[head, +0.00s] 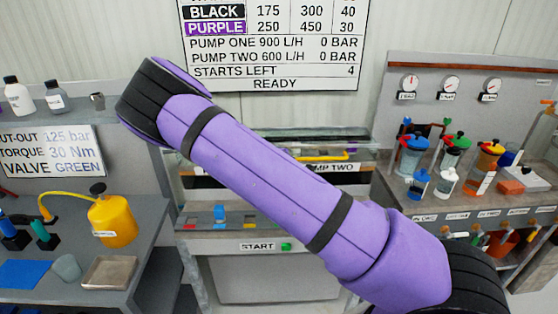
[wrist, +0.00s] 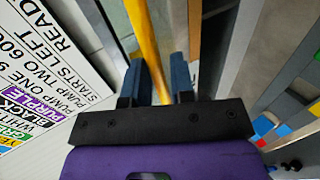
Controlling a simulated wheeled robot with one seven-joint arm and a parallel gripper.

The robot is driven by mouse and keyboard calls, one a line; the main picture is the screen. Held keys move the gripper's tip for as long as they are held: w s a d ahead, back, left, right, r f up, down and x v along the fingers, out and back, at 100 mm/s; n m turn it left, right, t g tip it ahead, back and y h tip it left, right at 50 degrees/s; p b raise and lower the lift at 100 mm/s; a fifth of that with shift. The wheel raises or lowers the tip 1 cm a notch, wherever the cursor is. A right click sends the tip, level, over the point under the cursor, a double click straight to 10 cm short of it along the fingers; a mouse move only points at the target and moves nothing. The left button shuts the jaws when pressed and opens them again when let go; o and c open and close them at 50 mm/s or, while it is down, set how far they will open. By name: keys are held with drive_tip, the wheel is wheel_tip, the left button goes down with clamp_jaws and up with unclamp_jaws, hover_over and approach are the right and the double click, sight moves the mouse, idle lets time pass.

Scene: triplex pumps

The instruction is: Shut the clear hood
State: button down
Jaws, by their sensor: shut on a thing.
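The clear hood (head: 312,140) is at the pump bench in the middle of the head view, mostly hidden behind my purple arm. A yellow handle bar (head: 340,156) runs along it, above the PUMP TWO label. How far the hood is open cannot be told. My gripper (wrist: 157,80) shows in the wrist view with its two blue fingers on either side of the yellow bar, shut on it. The bar (wrist: 143,35) extends away from the fingers toward the top of the picture. In the head view my gripper is hidden behind my arm.
A START button (head: 286,246) is on the bench front. A yellow pump can (head: 112,221) stands on the left bench. Jugs with coloured lids (head: 411,155) and gauges stand at the right. A sign (head: 275,45) hangs above the bench.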

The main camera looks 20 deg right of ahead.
drive_tip(key=shift+s+a+f, duration=0.1)
drive_tip(key=shift+s+f, duration=0.15)
drive_tip(key=shift+f, duration=0.2)
drive_tip(key=shift+s+f, duration=0.2)
drive_tip(key=shift+f, duration=0.25)
drive_tip(key=c, duration=1.1)
unclamp_jaws()
drive_tip(key=shift+a+r, duration=0.1)
drive_tip(key=shift+r, duration=0.05)
drive_tip(key=v, duration=1)
drive_tip(key=shift+s+r, duration=0.1)
drive_tip(key=shift+r, duration=0.25)
